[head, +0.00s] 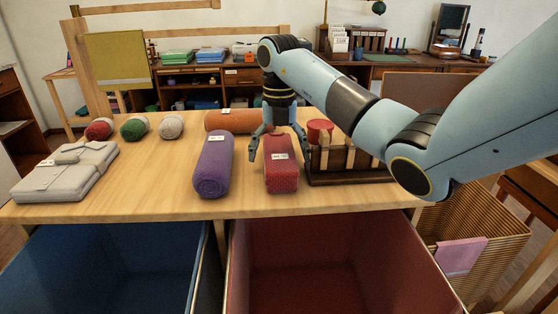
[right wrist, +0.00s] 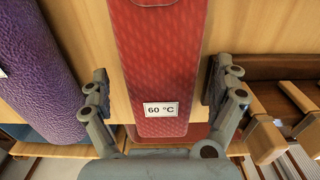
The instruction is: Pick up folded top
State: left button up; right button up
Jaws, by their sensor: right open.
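A red, textured folded bundle (head: 282,178) lies on the wooden table with a white label. In the right wrist view the bundle (right wrist: 165,55) shows its label reading "60 °C". My right gripper (head: 280,150) is open above its far part, with one finger on each side. In the right wrist view the gripper (right wrist: 160,85) straddles the bundle, with gaps on both sides. A pale grey folded garment (head: 62,178) lies at the table's left end. I cannot tell for sure which is called the folded top. My left gripper is not in view.
A purple roll (head: 213,165) lies left of the bundle; a wooden rack (head: 345,178) stands close on the right. An orange roll (head: 230,121) and several yarn balls lie behind. A blue bin (head: 105,262) and a red bin (head: 330,265) stand below the front edge.

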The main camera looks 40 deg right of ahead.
aim_at(279, 149)
jog(key=c, duration=1.4)
jog(key=shift+o, duration=0.2)
notch_tip(279, 149, up, 5)
notch_tip(279, 149, up, 4)
jog(key=p, duration=0.4)
jog(key=shift+r, duration=0.25)
jog(key=shift+r+p, duration=0.35)
jog(key=shift+p, duration=0.15)
jog(key=shift+f, duration=0.15)
